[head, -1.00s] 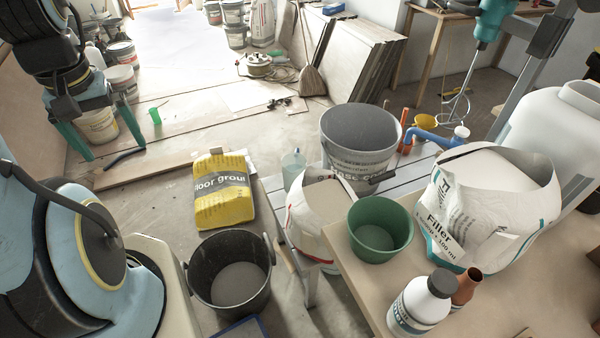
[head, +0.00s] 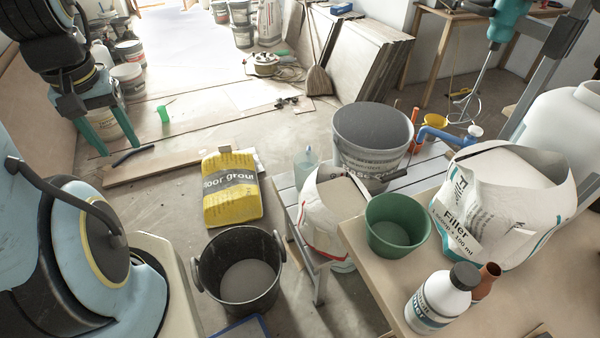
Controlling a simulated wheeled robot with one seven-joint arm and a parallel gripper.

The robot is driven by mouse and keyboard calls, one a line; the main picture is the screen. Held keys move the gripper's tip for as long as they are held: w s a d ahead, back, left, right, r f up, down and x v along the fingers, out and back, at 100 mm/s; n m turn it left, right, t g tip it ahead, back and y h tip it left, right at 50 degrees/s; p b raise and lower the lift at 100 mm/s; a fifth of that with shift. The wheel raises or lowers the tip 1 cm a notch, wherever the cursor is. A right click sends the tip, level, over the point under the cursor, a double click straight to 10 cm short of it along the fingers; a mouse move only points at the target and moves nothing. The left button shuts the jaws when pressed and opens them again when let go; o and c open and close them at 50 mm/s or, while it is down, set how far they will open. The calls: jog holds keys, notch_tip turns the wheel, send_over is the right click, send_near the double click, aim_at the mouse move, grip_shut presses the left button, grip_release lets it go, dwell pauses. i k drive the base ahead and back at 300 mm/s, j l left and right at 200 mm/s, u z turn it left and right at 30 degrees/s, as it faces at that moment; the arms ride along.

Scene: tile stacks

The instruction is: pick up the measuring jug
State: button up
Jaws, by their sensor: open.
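No thing in the head view is plainly a measuring jug. A small translucent bluish vessel (head: 306,166) stands on the grey slatted bench, behind the open white bag and left of the large grey bucket; its lower part is hidden and I cannot tell whether it is the jug. My gripper (head: 120,147) is at the upper left, with two teal fingers pointing down. It is open, with nothing seen held between the fingers, and well left of the translucent vessel.
A yellow floor grout bag (head: 232,190) and black bucket (head: 203,283) stand on the floor. The grey bucket (head: 362,160) and open white bag (head: 312,222) crowd the bench. A green tub (head: 385,247), filler bag (head: 460,232) and white bottle (head: 425,310) stand on the near table.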

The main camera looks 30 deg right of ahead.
aim_at(305, 162)
jog(key=i+j+z, duration=0.1)
jog(key=j, duration=0.35)
jog(key=j+z, duration=0.1)
jog(key=j, duration=0.4)
jog(key=i+j+z, duration=0.35)
jog(key=j, duration=0.35)
jog(key=i+j+z, duration=0.5)
jog(key=i+j, duration=0.25)
jog(key=i+j+z, duration=0.3)
jog(key=i+j, duration=0.65)
jog(key=i+u, duration=0.05)
jog(key=i, duration=0.05)
